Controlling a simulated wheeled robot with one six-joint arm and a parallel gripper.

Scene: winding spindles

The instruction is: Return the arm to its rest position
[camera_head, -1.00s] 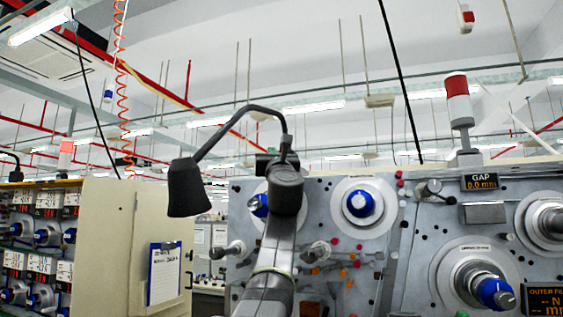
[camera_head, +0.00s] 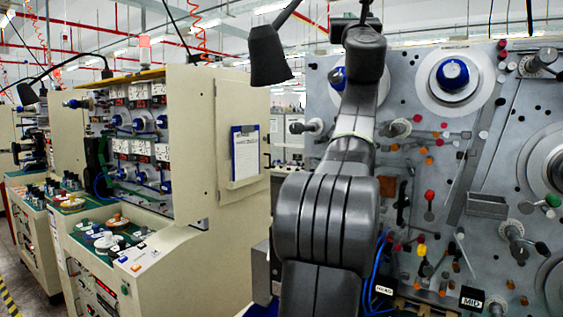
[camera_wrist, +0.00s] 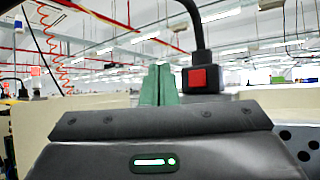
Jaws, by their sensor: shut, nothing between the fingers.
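My gripper (camera_wrist: 160,86) shows in the wrist view as two green fingers side by side, shut and empty. They point up towards the ceiling, and nothing is seen touching them. In the head view my dark grey arm stands raised in the middle, in front of the spindle panel (camera_head: 432,155). The gripper itself cannot be made out in the head view.
The panel carries a blue-capped spindle (camera_head: 453,74) and several knobs and pegs. A black lamp (camera_head: 268,55) hangs close left of my arm. A cream cabinet (camera_head: 195,150) with a clipboard (camera_head: 245,155) stands left. A black block with a red square (camera_wrist: 200,78) is right of the fingers.

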